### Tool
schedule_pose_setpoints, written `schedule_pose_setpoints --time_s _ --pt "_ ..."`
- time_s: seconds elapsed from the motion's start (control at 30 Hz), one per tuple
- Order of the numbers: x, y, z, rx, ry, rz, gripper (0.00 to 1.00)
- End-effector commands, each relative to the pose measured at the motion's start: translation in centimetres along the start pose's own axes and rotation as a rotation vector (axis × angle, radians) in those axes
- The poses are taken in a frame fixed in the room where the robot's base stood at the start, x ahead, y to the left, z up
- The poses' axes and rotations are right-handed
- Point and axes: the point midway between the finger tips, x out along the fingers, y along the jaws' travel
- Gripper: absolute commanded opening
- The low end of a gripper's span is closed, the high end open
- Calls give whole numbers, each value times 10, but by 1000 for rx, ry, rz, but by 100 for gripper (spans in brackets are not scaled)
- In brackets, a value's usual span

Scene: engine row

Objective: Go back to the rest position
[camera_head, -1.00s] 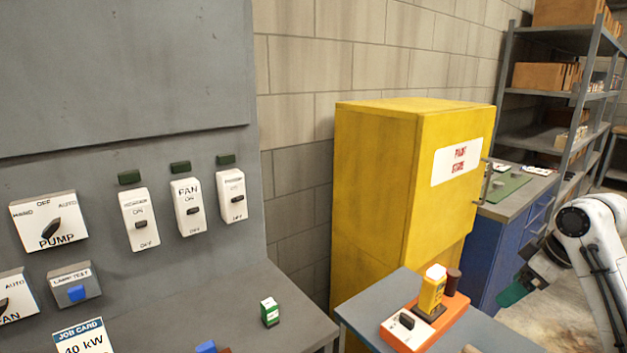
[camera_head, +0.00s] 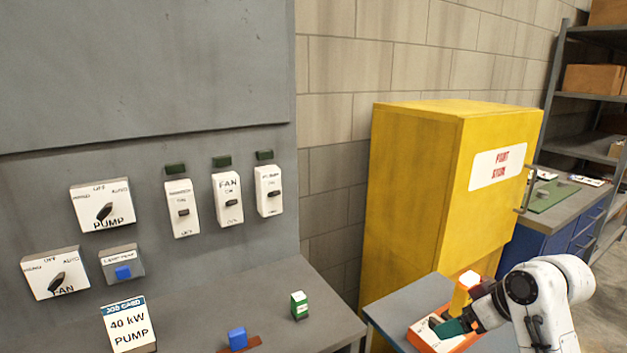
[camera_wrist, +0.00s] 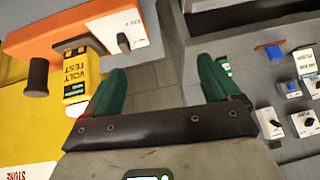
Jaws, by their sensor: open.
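My gripper (camera_wrist: 162,92) is open and empty in the wrist view, its two green fingers spread apart. In the head view my gripper (camera_head: 447,330) is at the lower right, in front of the orange tester base (camera_head: 422,338) on the small grey table. I cannot tell from this view whether it touches the base. The yellow volt tester (camera_wrist: 82,78) shows beside the left finger in the wrist view, outside the jaws. The tester (camera_head: 464,290) is partly hidden by my arm in the head view.
The grey panel holds the pump switch (camera_head: 103,205), fan switch (camera_head: 56,273) and several other switches. A green-and-white block (camera_head: 299,305), a blue block (camera_head: 237,338) and a job card (camera_head: 128,324) are at its shelf. A yellow paint store cabinet (camera_head: 415,190) stands behind the table.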

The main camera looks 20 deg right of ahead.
Motion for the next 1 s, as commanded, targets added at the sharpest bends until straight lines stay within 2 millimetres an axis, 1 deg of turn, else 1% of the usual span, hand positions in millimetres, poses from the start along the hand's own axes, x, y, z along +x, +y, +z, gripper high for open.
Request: schedule_pose_setpoints --time_s 0.03,0.13,0.17,0.2,0.27,0.3,0.37,0.4,0.5,0.6,0.7,0.8,1.0 --pt "19 -28 1 7 7 -26 89" --pt "44 -70 9 34 16 -43 89" --pt "50 -81 13 43 15 -47 89" --pt "58 -97 19 52 14 -50 89" --pt "69 -119 32 68 5 -52 89" --pt "74 -133 40 76 -1 -51 89" --pt "82 -152 56 86 -15 -46 89" --pt "86 -163 67 91 -26 -40 89" --pt "90 -186 96 96 -56 -16 89" --pt "90 -200 121 90 -81 13 89" --pt "88 -207 140 80 -101 42 89" --pt "84 -211 156 67 -117 69 89" --pt "74 -214 182 33 -142 121 89"
